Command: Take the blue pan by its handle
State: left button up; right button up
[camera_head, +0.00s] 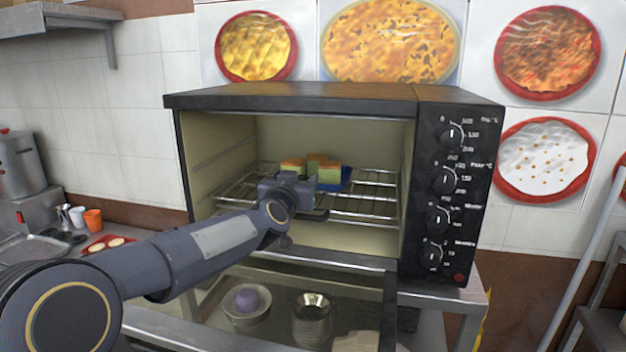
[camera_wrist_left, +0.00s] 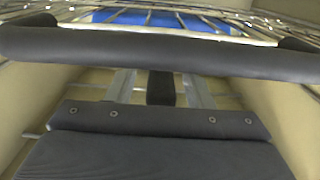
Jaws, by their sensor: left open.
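The blue pan (camera_head: 346,178) sits on the wire rack inside the open oven, with several orange-and-green blocks on it. Its blue side also shows at the top of the left wrist view (camera_wrist_left: 160,19). A dark bar, apparently its handle (camera_wrist_left: 160,50), crosses the wrist view in front of the blue side. My left gripper (camera_head: 306,190) is inside the oven mouth at the pan's near side, hiding part of the pan. It is open; I cannot tell whether the bar lies between its fingers. My right gripper is not in view.
The oven (camera_head: 290,98) surrounds the gripper with side walls, a ceiling and a wire rack (camera_head: 370,203). Its lowered glass door (camera_head: 270,290) lies below my arm. Bowls show through the glass. A red tray (camera_head: 108,244) and an orange cup (camera_head: 93,220) stand at left.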

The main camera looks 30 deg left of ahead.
pick_arm(q)
jog(key=shift+w+a, duration=0.1)
jog(key=shift+w, duration=0.25)
jog(key=shift+c, duration=0.5)
grip_shut()
jog(key=shift+r, duration=0.1)
